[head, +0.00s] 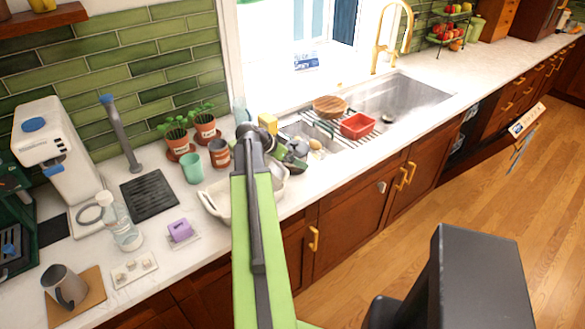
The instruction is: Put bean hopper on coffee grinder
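My green arm reaches up the middle of the head view. My gripper (293,158) is at its far end, over the counter by the sink's left side. It is small and partly hidden by my arm, so its opening is unclear. No thing is plainly a bean hopper. A clear, bottle-like container (124,235) stands upright on the left counter, well apart from my gripper; I cannot tell if it is the hopper. A white machine with a blue round top (42,142) and a dark green machine (14,262), cut by the left edge, stand nearby. I cannot tell which is the coffee grinder.
A white basin (213,202) sits beside my arm. A green cup (191,168), potted plants (176,134), a purple block (180,231) and a grey mug (65,286) crowd the left counter. A red tub (356,126) sits by the sink (415,97).

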